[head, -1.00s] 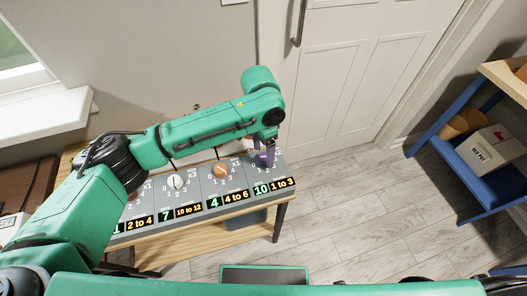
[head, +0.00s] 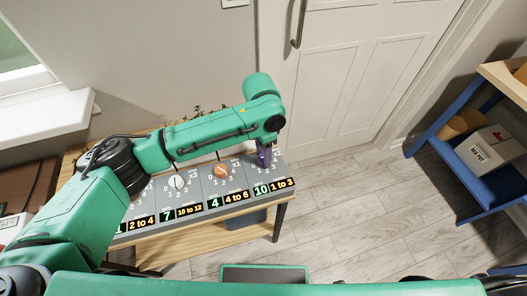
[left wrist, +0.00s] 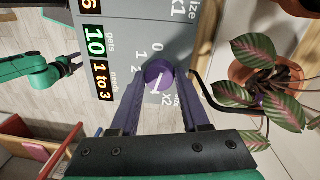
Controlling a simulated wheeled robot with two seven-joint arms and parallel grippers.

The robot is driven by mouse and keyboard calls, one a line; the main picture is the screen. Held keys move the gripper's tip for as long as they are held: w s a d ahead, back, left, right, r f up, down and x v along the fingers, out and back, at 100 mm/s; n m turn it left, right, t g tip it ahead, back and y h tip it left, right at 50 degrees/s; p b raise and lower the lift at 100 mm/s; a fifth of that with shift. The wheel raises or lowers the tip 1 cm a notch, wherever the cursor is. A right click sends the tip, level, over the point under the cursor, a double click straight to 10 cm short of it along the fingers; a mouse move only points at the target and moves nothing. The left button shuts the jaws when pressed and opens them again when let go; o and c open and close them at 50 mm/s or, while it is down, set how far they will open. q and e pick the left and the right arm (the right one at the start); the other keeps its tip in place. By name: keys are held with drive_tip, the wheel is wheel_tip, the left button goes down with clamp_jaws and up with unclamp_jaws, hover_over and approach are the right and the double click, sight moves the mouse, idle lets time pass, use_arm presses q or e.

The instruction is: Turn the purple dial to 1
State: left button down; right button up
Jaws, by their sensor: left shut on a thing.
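The purple dial (left wrist: 158,74) is the round knob at the right end of the grey control panel. It has a white pointer mark; printed 0, 1 and 2 show around it, and I cannot tell exactly which number the mark lines up with. My left gripper (head: 263,157) reaches it from above. In the left wrist view its two purple fingers (left wrist: 160,86) are shut on the dial, one on each side. In the head view the fingers mostly hide the dial. The display (head: 262,190) by this dial reads 10, beside 1 to 3.
An orange dial (head: 220,171) and a white dial (head: 177,183) stand to the left on the panel. A leafy plant in a terracotta pot (left wrist: 262,76) is close beside the left gripper. A blue shelf (head: 482,189) stands right, with open floor between.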

use_arm(q)
drive_tip(key=m+p, duration=0.3)
drive_tip(key=shift+r+m, duration=0.3)
drive_tip(key=m+p, duration=0.2)
drive_tip(key=shift+d+m, duration=0.1)
drive_tip(key=shift+m, duration=0.3)
drive_tip(key=m+p, duration=0.1)
drive_tip(key=m, duration=0.2)
drive_tip(key=shift+w+f+m+y+p, duration=0.1)
drive_tip(key=shift+m+y+p, duration=0.25)
drive_tip(key=shift+m+y, duration=0.05)
drive_tip(key=m+p, duration=0.1)
drive_tip(key=m, duration=0.5)
drive_tip(key=shift+p, duration=0.3)
drive_tip(key=m+p, duration=0.1)
drive_tip(key=m, duration=0.5)
drive_tip(key=shift+d+f+m+t, duration=0.1)
drive_tip(key=shift+m+t, duration=0.2)
drive_tip(key=shift+t, duration=0.1)
drive_tip(key=shift+c, duration=1.9)
unclamp_jaws()
